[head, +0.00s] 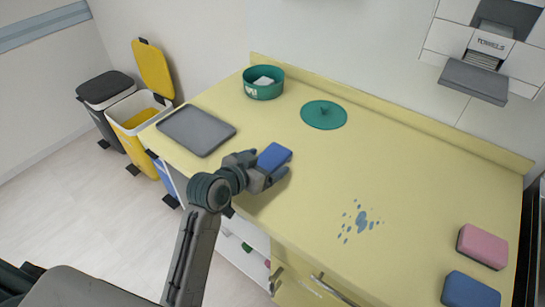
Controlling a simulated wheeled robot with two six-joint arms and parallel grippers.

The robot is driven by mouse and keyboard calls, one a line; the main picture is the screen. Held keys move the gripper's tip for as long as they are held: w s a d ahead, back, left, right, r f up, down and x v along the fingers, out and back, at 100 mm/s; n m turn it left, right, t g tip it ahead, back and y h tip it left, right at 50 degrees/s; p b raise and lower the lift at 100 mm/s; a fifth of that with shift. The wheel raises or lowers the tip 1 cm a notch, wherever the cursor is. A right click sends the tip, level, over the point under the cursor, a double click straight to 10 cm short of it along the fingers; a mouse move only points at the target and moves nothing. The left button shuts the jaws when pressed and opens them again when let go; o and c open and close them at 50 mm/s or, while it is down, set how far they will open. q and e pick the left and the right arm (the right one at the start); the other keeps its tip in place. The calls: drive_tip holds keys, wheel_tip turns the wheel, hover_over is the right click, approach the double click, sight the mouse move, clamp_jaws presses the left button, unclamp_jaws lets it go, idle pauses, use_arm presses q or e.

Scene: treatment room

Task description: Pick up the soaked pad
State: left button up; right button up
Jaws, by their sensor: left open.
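A blue pad (275,156) is at my left gripper, over the front left part of the yellow counter. My left gripper (270,167) is open, with its fingers at the near end of this pad; they partly hide it, and I cannot tell whether they touch it. A second blue pad (470,291) lies at the counter's lower right, next to a pink pad (482,246). I cannot tell from looks which pad is soaked. My right gripper is not in view.
A blue splatter (361,221) marks the counter (400,165). A grey tray (197,131) lies at the left end. Behind are a green bowl (263,90) with something white inside and a green lid (324,115). An open yellow-lidded bin (136,118) stands left; a towel dispenser (484,55) hangs above.

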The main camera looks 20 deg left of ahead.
sight(264, 164)
use_arm(q)
drive_tip(key=c, duration=1.1)
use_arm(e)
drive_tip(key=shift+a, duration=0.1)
use_arm(q)
drive_tip(key=shift+r, duration=0.15)
drive_tip(key=shift+c, duration=0.2)
